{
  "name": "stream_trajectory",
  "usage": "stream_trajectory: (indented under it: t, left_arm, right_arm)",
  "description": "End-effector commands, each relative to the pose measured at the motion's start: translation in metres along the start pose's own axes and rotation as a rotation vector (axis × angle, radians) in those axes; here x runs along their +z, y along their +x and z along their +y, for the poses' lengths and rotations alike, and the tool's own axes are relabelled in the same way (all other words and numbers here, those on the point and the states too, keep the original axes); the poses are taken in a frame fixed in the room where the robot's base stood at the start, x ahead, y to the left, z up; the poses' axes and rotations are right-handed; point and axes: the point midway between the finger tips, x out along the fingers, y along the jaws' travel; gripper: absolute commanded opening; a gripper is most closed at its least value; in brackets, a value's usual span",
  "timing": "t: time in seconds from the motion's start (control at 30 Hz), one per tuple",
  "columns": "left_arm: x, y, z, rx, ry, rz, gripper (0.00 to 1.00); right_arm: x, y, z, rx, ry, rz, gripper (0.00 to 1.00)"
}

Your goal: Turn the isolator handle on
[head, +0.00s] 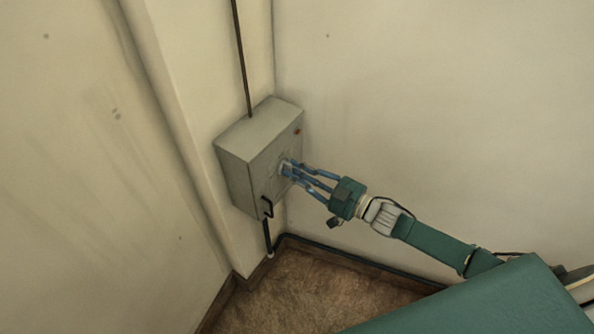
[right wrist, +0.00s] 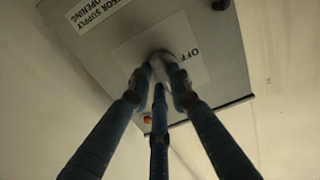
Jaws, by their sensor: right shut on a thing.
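The isolator is a grey metal box (head: 238,137) on the wall in the corner. My right gripper (head: 286,168) reaches its front face from the right. In the right wrist view, the three blue fingers of my right gripper (right wrist: 162,66) are shut around the isolator handle (right wrist: 162,54), a small grey piece at the middle of a pale plate (right wrist: 135,50). The fingers hide most of the handle, so its exact angle is hard to tell. The word OFF shows on the plate beside it. My left gripper is not in view.
A black bent lever (head: 267,207) sits low on the box front. A small orange-red lamp (head: 298,131) is near the upper right edge. A white text label (right wrist: 95,12) is on the face. Dark conduits run above and below the box. Bare walls meet close around it.

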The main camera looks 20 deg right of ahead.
Motion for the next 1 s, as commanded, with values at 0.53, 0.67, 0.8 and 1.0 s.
stream_trajectory:
  t: [0.53,0.67,0.8,1.0]
  left_arm:
    - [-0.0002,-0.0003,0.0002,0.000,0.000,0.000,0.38]
    - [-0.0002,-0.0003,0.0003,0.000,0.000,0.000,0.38]
    - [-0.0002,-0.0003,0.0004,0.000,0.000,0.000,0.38]
    - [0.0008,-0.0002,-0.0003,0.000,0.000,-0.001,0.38]
  right_arm:
    - [0.0010,-0.0003,0.0000,0.001,0.032,-0.002,0.00]
    - [0.0009,-0.0003,-0.0001,0.001,0.032,-0.001,0.36]
    - [0.0007,-0.0002,-0.0001,0.000,0.031,-0.001,0.38]
    - [0.0008,-0.0021,0.0000,0.000,0.030,-0.001,0.38]
